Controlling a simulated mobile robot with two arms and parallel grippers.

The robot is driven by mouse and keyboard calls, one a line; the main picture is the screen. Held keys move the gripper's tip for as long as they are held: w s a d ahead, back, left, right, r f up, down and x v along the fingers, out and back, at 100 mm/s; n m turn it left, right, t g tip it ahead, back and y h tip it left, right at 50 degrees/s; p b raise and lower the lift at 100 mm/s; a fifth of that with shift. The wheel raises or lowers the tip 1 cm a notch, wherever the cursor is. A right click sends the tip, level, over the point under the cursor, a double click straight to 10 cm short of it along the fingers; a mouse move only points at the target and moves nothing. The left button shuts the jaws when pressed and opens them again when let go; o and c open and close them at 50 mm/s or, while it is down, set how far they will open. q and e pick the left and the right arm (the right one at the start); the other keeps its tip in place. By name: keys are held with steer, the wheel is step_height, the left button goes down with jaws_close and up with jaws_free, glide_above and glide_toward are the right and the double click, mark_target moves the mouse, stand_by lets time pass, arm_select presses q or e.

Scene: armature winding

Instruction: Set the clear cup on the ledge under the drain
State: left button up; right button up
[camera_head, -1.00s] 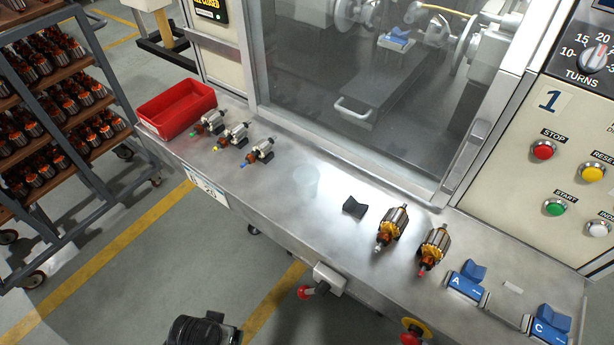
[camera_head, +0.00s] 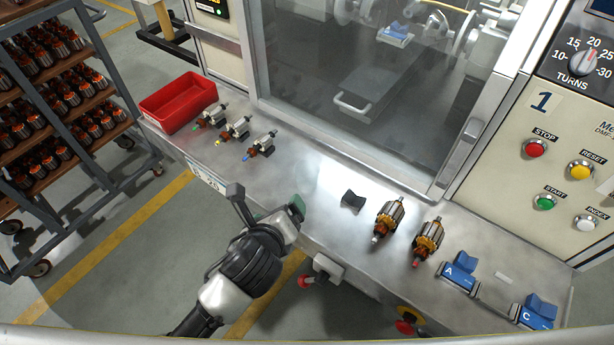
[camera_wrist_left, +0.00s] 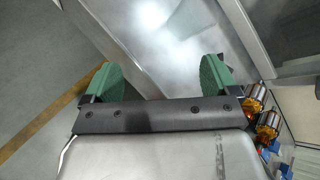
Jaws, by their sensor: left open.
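The clear cup is too faint to make out for sure now. A second ago its pale outline stood on the steel shelf (camera_head: 330,222), left of the black V-block (camera_head: 352,201). My left gripper (camera_head: 268,207) is open at the shelf's front edge, near that spot. My right gripper is not in view.
A red bin (camera_head: 178,103) and several small armatures (camera_head: 236,130) stand on the shelf's left. Two larger armatures (camera_head: 388,219) and blue holders A (camera_head: 459,272) and C (camera_head: 537,312) stand to the right. A glass guard (camera_head: 350,110) rises behind. A rack (camera_head: 62,120) stands at left.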

mark_target(305, 183)
arm_select(q)
steer(key=d+m, duration=0.1)
steer(key=m, duration=0.1)
steer(key=w+d+m+t+h, duration=0.1)
steer(key=m, duration=0.1)
steer(key=w+d+r+m, duration=0.1)
steer(key=m, duration=0.2)
steer(key=shift+d, duration=0.25)
steer(key=shift+w+d+m+t+h, duration=0.15)
steer(key=shift+d+m+t+h, duration=0.05)
steer(key=shift+m+t+h, duration=0.1)
steer(key=p+x, duration=0.1)
steer(key=x, duration=0.4)
steer(key=shift+w, duration=0.1)
steer(key=x, duration=0.1)
steer(key=p+x, duration=0.1)
steer(key=x, duration=0.2)
steer(key=shift+w+a+f, duration=0.25)
steer(key=shift+w+d+f, duration=0.1)
steer(key=shift+w+f, duration=0.1)
steer(key=shift+w, duration=0.1)
steer(key=shift+s, duration=0.1)
steer(key=shift+c, duration=0.2)
steer(key=shift+c, duration=1.2)
steer(key=c, duration=0.8)
